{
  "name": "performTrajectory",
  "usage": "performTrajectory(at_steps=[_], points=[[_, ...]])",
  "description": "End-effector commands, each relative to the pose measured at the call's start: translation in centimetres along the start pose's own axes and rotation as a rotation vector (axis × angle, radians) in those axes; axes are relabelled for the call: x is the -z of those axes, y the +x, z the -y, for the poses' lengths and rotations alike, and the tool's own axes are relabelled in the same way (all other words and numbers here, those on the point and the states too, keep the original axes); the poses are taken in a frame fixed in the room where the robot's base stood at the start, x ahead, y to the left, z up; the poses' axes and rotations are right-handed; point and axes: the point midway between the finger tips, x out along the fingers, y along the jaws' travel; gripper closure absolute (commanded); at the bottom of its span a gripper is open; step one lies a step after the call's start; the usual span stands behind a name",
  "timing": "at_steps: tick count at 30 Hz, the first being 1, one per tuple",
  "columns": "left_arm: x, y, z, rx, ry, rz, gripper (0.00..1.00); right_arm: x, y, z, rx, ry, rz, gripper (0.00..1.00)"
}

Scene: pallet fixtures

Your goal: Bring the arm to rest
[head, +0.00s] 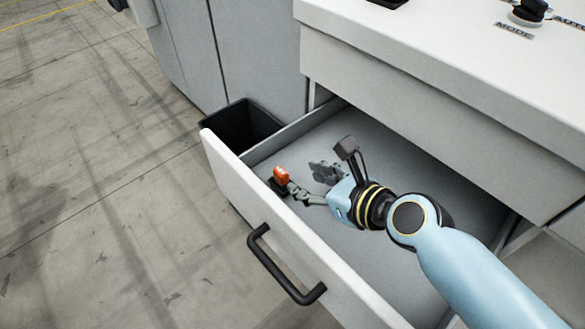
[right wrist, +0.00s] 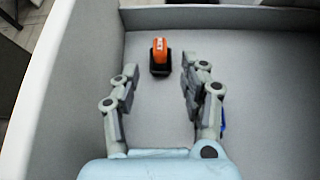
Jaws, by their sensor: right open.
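My right arm reaches from the lower right of the head view into an open drawer (head: 330,262). My right gripper (head: 302,182) is inside the drawer, near its front left corner, with its fingers apart and nothing between them. In the right wrist view the gripper (right wrist: 158,84) also shows open. An orange and black object (head: 281,176) stands on the drawer floor just beyond the fingertips. It also shows in the right wrist view (right wrist: 160,55), ahead of the gap between the fingers and apart from them. My left gripper is not in view.
The drawer has a black handle (head: 280,268) on its front. A black open bin (head: 243,125) stands on the floor beside the drawer's far end. The white counter (head: 450,50) overhangs the drawer's back, with a dark knob (head: 530,12) on top. The floor at left is clear.

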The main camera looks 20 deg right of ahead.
Motion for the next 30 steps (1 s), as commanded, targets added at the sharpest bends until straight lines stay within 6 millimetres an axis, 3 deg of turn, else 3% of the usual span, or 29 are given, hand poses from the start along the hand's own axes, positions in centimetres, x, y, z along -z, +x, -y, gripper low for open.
performTrajectory(at_steps=[6,23,26,30], points=[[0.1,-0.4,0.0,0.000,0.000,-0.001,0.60,0.0,-2.2,0.0,0.000,0.000,0.000,0.56],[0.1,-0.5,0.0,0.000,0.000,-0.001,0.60,-0.1,-2.4,0.0,0.000,0.000,0.000,0.56],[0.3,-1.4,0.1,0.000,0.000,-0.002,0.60,-1.0,-2.8,0.0,0.000,-0.001,0.002,0.56],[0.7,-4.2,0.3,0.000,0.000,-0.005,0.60,-3.6,-4.2,0.1,0.001,-0.002,0.004,0.56]])
